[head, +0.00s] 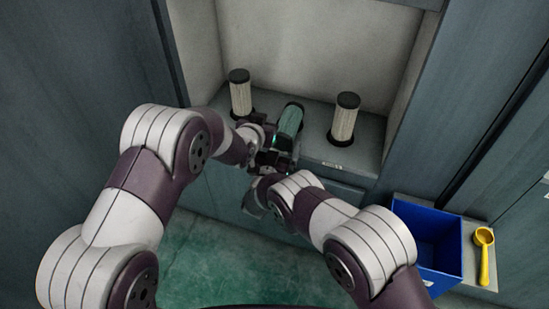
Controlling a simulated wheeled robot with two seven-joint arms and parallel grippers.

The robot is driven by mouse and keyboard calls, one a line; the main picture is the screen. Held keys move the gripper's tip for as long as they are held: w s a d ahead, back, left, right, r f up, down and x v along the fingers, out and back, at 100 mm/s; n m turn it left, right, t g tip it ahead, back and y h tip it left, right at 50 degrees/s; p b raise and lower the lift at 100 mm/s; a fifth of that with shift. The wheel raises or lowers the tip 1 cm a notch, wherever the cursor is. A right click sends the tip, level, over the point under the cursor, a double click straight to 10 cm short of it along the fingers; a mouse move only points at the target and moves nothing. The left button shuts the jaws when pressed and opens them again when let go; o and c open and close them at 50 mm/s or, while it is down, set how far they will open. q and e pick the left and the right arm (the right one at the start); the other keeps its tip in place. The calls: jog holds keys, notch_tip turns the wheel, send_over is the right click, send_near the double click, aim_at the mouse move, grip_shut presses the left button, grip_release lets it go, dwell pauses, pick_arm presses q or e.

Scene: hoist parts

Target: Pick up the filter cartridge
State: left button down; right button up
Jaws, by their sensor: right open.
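Three upright-looking cylindrical cartridges are in the recess in the head view. The left one (241,97) and the right one (343,120) are pale and pleated with black caps. The middle one (289,120) looks teal-green, with a dark rim, and leans slightly in the picture. My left gripper (282,143) is at the lower part of the middle cartridge and hides its base. Whether its fingers touch or close on it is not clear. My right gripper (254,198) is open, lower and nearer, in front of the ledge, with no cartridge between its fingers.
The cartridges stand on a grey ledge (318,147) inside a recess with side walls. A small label lies on its front edge. At the right are a blue bin (432,234) and a yellow scoop (484,252) on a shelf. Green floor (215,262) shows below.

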aim_at(288, 126)
jog(key=shift+x, duration=2.05)
jog(key=c, duration=1.2)
jog(key=shift+c, duration=0.2)
pick_arm(q)
jog(key=shift+r, duration=0.6)
jog(key=v, duration=1.2)
